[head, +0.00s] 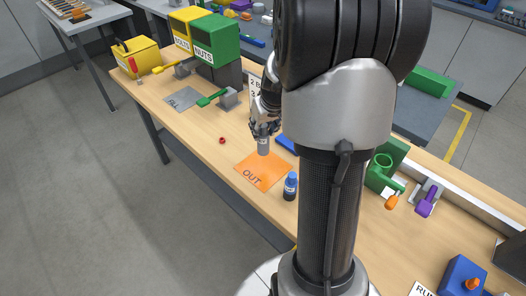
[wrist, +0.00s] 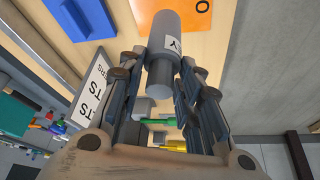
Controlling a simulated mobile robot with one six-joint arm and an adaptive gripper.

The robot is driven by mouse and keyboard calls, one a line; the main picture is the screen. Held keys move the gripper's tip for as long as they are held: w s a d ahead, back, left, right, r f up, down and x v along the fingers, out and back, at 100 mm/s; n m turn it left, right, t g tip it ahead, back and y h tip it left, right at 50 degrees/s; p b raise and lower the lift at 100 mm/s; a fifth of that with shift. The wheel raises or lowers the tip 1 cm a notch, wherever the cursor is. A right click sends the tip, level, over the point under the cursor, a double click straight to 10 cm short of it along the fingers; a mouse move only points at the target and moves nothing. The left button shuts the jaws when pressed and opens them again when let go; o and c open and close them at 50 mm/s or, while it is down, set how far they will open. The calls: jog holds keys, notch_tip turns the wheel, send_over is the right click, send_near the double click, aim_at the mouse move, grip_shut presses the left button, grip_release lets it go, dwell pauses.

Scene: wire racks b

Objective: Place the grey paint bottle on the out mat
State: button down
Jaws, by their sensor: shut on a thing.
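My gripper (head: 264,132) is shut on the grey paint bottle (head: 263,147), with its fingers pointing down. In the wrist view my gripper (wrist: 163,78) grips the bottle's narrower end, and the grey bottle (wrist: 165,35) points away between the fingers, part of a label showing. The orange out mat (head: 268,174) lies flat on the bench. The bottle's lower end shows over the mat's far edge in the head view. In the wrist view the mat (wrist: 197,12) lies just beyond the bottle. I cannot tell whether the bottle touches it.
A blue bottle (head: 290,186) stands at the mat's right corner. A blue flat item (head: 286,144) lies behind the mat, partly hidden by my arm. A small red ring (head: 222,141) is to the left. The green nuts bin (head: 217,42) stands farther back.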

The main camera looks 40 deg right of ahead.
aim_at(263, 145)
notch_tip(263, 145, down, 8)
jog(key=b, duration=0.3)
jog(key=shift+f, duration=0.15)
jog(key=shift+f+b, duration=0.25)
jog(key=shift+b, duration=0.1)
jog(key=c, duration=1.2)
grip_release()
jog(key=shift+r, duration=0.1)
jog(key=shift+o, duration=0.2)
jog(key=shift+r, duration=0.1)
jog(key=shift+r+p, duration=0.35)
jog(key=shift+p, duration=0.15)
jog(key=p+v, duration=0.3)
jog(key=v, duration=0.8)
jog(key=shift+r+p, duration=0.2)
jog(key=shift+p, duration=0.15)
